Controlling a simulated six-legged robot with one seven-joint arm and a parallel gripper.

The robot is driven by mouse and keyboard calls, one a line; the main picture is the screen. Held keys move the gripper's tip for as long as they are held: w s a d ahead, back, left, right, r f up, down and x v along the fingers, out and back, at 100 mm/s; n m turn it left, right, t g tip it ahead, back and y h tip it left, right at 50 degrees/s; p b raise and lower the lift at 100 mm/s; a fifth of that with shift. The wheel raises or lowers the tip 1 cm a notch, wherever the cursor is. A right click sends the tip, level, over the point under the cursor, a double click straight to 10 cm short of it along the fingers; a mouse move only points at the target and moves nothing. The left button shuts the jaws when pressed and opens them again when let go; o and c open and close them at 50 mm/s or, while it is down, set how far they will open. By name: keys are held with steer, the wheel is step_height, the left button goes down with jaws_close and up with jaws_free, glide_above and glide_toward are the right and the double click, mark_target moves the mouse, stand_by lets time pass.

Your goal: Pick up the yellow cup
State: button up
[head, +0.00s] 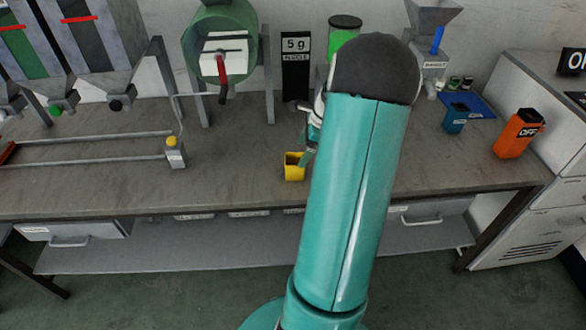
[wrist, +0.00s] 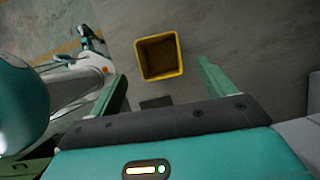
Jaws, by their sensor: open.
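The yellow cup (head: 293,168) stands upright on the grey workbench, just left of my arm in the head view. In the wrist view the yellow cup (wrist: 177,57) shows from above, with its square rim and empty-looking dark inside. My gripper (wrist: 160,80) is open, with one green finger to the left of the cup and one to the right. The cup lies beyond the fingertips or about level with them, and I cannot tell the exact height gap. In the head view my gripper (head: 306,150) is mostly hidden behind my arm, close to the cup.
The workbench (head: 240,170) is clear left of the cup up to a rail with a yellow-knobbed block (head: 174,152). A green drum (head: 220,50) and a "5 g" sign (head: 296,65) stand behind. A blue container (head: 455,118) and an orange one (head: 517,133) stand at right.

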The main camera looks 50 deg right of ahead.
mark_target(294, 158)
steer(key=x, duration=0.8)
steer(key=shift+w+f, duration=0.15)
steer(key=shift+f, duration=0.2)
steer(key=c, duration=1.1)
steer(key=shift+o, duration=0.2)
steer(key=shift+r, duration=0.1)
steer(key=shift+r, duration=0.5)
steer(key=r, duration=0.2)
steer(key=shift+s+r, duration=0.3)
steer(key=shift+r, duration=0.05)
steer(key=s+a+r, duration=0.2)
steer(key=s+r, duration=0.7)
steer(key=s, duration=0.4)
steer(key=shift+a, duration=0.35)
